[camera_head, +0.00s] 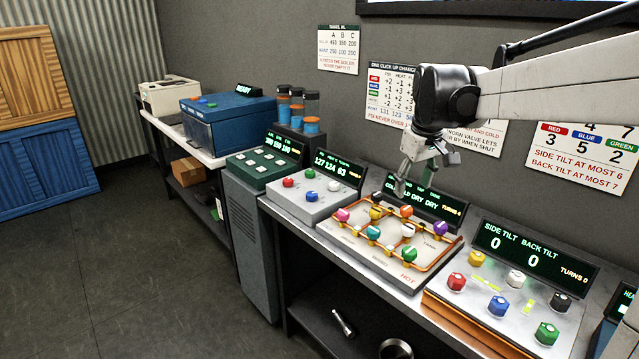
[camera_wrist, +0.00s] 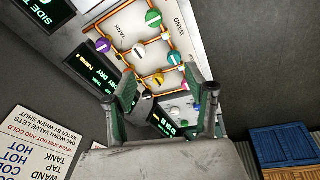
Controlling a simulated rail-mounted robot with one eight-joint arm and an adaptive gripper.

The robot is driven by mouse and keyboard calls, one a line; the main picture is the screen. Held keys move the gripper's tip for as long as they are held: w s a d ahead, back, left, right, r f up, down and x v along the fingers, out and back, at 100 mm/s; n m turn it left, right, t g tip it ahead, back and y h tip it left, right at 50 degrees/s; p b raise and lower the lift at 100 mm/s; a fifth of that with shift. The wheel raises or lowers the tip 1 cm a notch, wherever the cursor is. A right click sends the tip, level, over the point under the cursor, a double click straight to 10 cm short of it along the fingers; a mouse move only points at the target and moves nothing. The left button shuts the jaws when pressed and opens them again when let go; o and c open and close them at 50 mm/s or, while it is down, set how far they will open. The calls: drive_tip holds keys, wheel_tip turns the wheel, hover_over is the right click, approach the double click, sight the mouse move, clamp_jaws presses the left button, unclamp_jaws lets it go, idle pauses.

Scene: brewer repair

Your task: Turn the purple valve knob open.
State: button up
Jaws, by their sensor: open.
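The purple valve knob (camera_head: 440,228) sits at the right back corner of the orange pipe loop on the valve panel (camera_head: 352,248). In the wrist view the purple knob (camera_wrist: 103,45) is at the upper left, outside the space between my fingers. My gripper (camera_head: 403,178) hangs above the back of the panel, left of the purple knob and apart from it. In the wrist view my gripper (camera_wrist: 162,88) is open and empty, its two fingers well apart.
Close to the purple knob are an orange knob (camera_head: 406,212), a white knob (camera_head: 408,230) and a green knob (camera_head: 409,254). A display (camera_head: 425,201) stands behind the panel. A tilt panel (camera_head: 510,300) with several knobs is at right, a button box (camera_head: 312,190) at left.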

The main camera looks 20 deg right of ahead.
drive_tip(key=w+d+f+g, duration=0.1)
drive_tip(key=w+d+f, duration=0.2)
drive_tip(key=w+d, duration=0.5)
drive_tip(key=n+g, duration=0.1)
hover_over(442, 225)
wheel_tip(442, 225, down, 4)
drive_tip(key=shift+y, duration=0.4)
wheel_tip(442, 225, down, 14)
drive_tip(key=shift+r+p, duration=0.1)
drive_tip(key=shift+p, duration=0.7)
drive_tip(key=c, duration=1.1)
